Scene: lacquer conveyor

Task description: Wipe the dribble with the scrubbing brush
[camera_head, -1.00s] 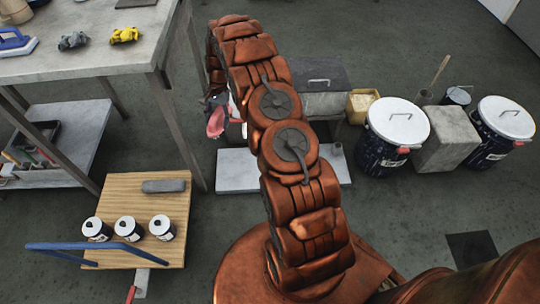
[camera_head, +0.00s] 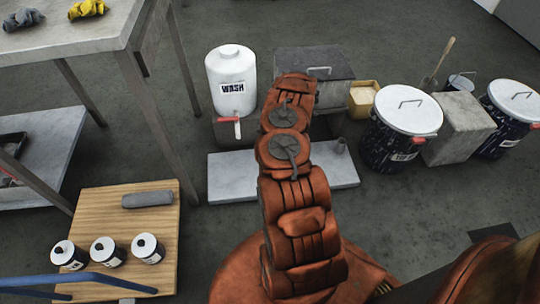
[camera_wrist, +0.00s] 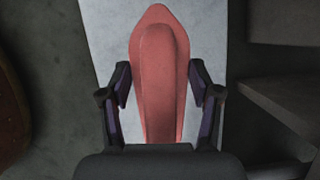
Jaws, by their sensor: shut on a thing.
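My gripper (camera_wrist: 160,100) is shut on the scrubbing brush (camera_wrist: 158,75), a salmon-red brush with a long raised handle and a pointed end. The fingers stand on both sides of the handle in the wrist view. Behind the brush is a pale slab (camera_wrist: 105,30); I cannot tell whether they touch. In the head view my arm hides the gripper and brush. The pale slab (camera_head: 232,182) lies low on the floor, partly behind my arm. I cannot make out a dribble on its visible parts.
A white WASH container (camera_head: 231,72) with a red tap stands behind the slab. A dark-lidded box (camera_head: 315,62), a yellow tub (camera_head: 363,98), lidded drums (camera_head: 408,112) and a concrete block (camera_head: 460,125) stand to the right. A wooden-topped cart (camera_head: 100,205) with cans and a table (camera_head: 90,45) are left.

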